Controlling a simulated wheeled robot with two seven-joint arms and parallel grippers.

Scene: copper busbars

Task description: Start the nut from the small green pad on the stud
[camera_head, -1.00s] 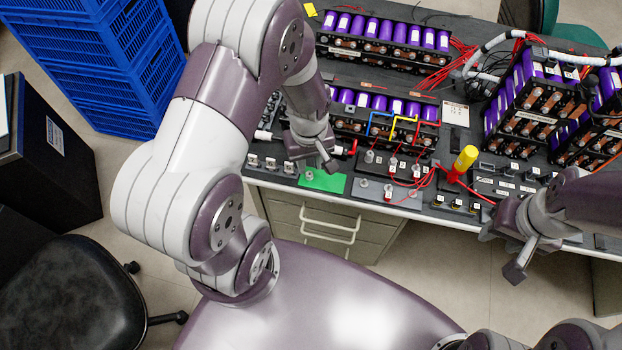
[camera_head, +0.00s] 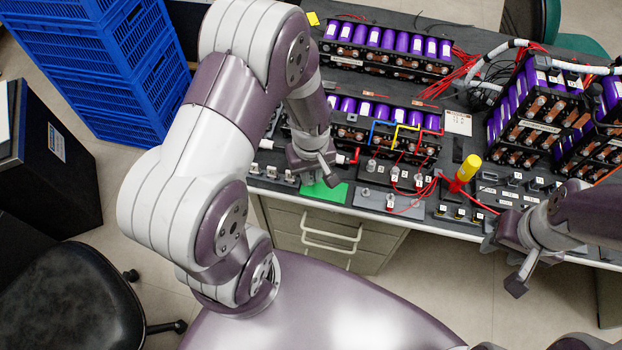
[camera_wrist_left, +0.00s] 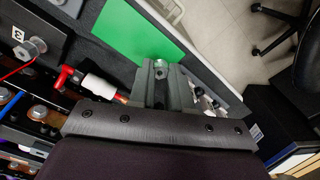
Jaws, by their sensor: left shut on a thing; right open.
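The small green pad (camera_head: 337,196) lies at the bench's front edge; it also shows in the left wrist view (camera_wrist_left: 135,32). My left gripper (camera_head: 329,181) is low over the pad and partly hides it. In the left wrist view its fingers (camera_wrist_left: 160,70) are shut on a small metal nut (camera_wrist_left: 160,66) at the pad's edge. Several upright studs stand to the right on a grey plate (camera_head: 372,198) and a dark block (camera_head: 382,172); I cannot tell which stud is meant. My right gripper (camera_head: 503,263) is open and empty near the front edge at right.
A yellow-handled tool (camera_head: 467,168) stands upright among red wires. Purple battery modules (camera_head: 388,44) fill the back of the bench. A white-sleeved red lead (camera_wrist_left: 97,87) lies close beside my left fingers. A row of small clamps (camera_head: 275,173) is left of the pad.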

